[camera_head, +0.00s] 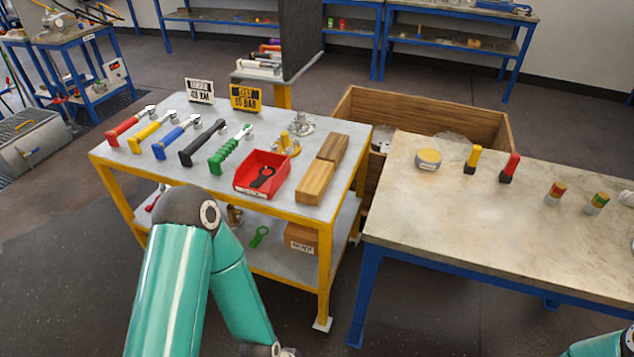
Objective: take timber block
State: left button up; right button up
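Two timber blocks lie end to end along the right side of the yellow-framed table (222,112). The nearer timber block (314,185) is lighter, and the farther timber block (332,149) is browner. They appear close together or touching; I cannot tell which. My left arm rises from the bottom in front of the table, bends at its elbow and runs back down out of the picture, so its gripper is not seen. Only a bit of my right arm shows in the bottom right corner; its gripper is out of view.
A red tray (241,184) holding a black part stands left of the blocks. Several coloured torque tools, such as the green one (228,151), lie farther left. A wooden crate (480,119) and a blue-legged bench (480,217) stand to the right.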

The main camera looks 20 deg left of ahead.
aim_at(310, 189)
jog(key=u, duration=1.1)
jog(key=i, duration=0.15)
jog(key=z, duration=3.05)
jog(key=k, duration=0.85)
jog(key=u, duration=2.8)
jog(key=k, duration=0.1)
jog(key=z, duration=1.35)
jog(key=i, duration=1)
jog(key=u, duration=0.05)
